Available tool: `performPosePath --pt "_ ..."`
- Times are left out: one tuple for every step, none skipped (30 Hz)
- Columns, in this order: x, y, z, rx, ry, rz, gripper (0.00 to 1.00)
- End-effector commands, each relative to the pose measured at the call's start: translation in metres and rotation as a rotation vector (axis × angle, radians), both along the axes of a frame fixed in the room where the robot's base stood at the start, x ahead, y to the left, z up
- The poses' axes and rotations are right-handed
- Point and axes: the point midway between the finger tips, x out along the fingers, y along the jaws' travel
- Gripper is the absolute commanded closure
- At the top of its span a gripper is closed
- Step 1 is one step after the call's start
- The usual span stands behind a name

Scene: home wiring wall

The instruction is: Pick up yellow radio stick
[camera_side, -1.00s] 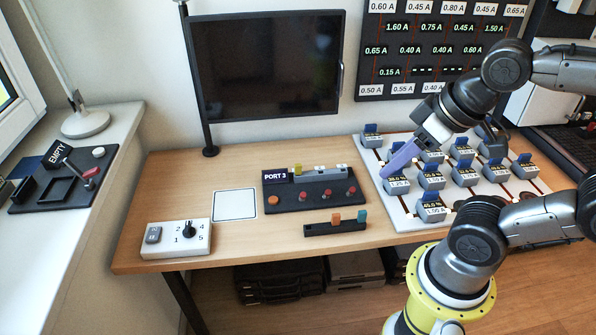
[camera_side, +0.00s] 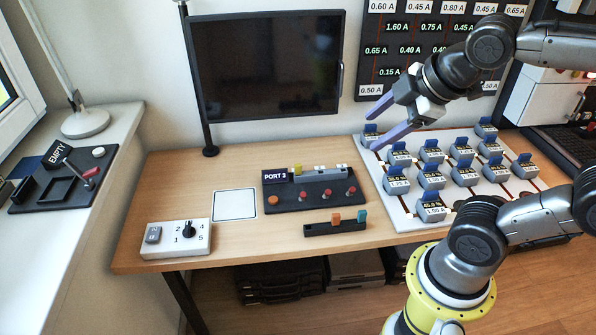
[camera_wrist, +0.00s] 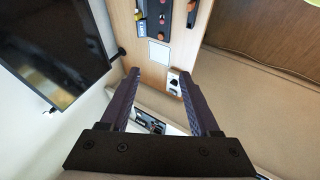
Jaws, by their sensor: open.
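A small yellow stick (camera_side: 298,169) stands at the back of the dark PORT 3 panel (camera_side: 322,202), beside a grey block with white pieces. My gripper (camera_side: 370,131) is in the air to the right of the panel, above the left part of the white module board. Its two purple fingers are spread, point left and hold nothing. In the wrist view, my gripper (camera_wrist: 154,74) also shows open and empty.
A black holder (camera_side: 335,228) with an orange and a teal stick lies in front of the panel. A white square pad (camera_side: 235,204) and a white dial box (camera_side: 176,239) are to the left. The monitor (camera_side: 266,65) stands behind. The white board (camera_side: 398,214) carries several grey modules.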

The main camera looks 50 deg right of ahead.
Motion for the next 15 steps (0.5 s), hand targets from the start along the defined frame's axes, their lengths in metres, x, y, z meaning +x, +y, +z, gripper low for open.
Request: performPosePath --pt "0.015 -0.004 0.005 -0.087 0.008 0.090 0.38" --pt "0.024 -0.007 0.007 -0.142 0.015 0.150 0.38" --pt "0.036 -0.011 0.009 -0.219 0.025 0.231 0.38" --pt "0.046 -0.014 0.011 -0.274 0.035 0.291 0.38" --pt "0.056 -0.017 0.012 -0.333 0.047 0.353 0.38" --pt "0.071 -0.021 0.011 -0.407 0.068 0.435 0.38" --pt "0.082 -0.024 0.010 -0.461 0.085 0.497 0.38" --pt "0.094 -0.028 0.009 -0.516 0.103 0.560 0.38" --pt "0.110 -0.033 0.005 -0.586 0.132 0.647 0.38" --pt "0.123 -0.036 0.001 -0.640 0.155 0.714 0.38" --pt "0.136 -0.040 -0.004 -0.690 0.179 0.781 0.38" --pt "0.153 -0.046 -0.012 -0.750 0.214 0.869 0.38" --pt "0.164 -0.050 -0.019 -0.789 0.238 0.929 0.38" --pt "0.176 -0.054 -0.027 -0.825 0.263 0.988 0.38" --pt "0.190 -0.059 -0.039 -0.864 0.297 1.061 0.38"
